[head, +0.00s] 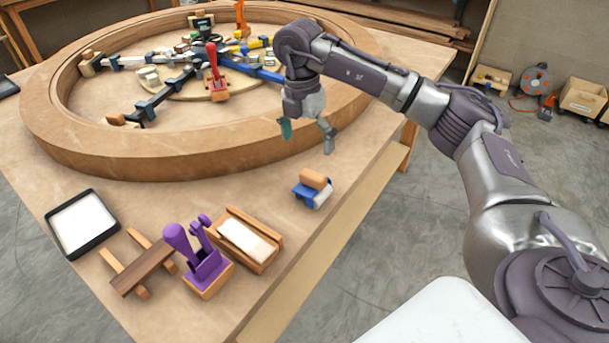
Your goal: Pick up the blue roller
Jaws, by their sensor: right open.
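The blue roller (311,193) lies on the table near its right edge. It has a blue frame, a pale cylinder and an orange-brown wooden handle block on top. My right gripper (307,140) comes in from the right and hangs above the table, behind and above the roller. Its two fingers are spread apart with nothing between them, and it does not touch the roller. My left gripper is not in view.
A large curved wooden ring (150,155) with clamps inside fills the back of the table (170,200). In front are a black-rimmed tray (82,223), a small wooden stand (142,263), a purple toggle clamp (203,262) and a wooden box (247,240). Bare tabletop surrounds the roller.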

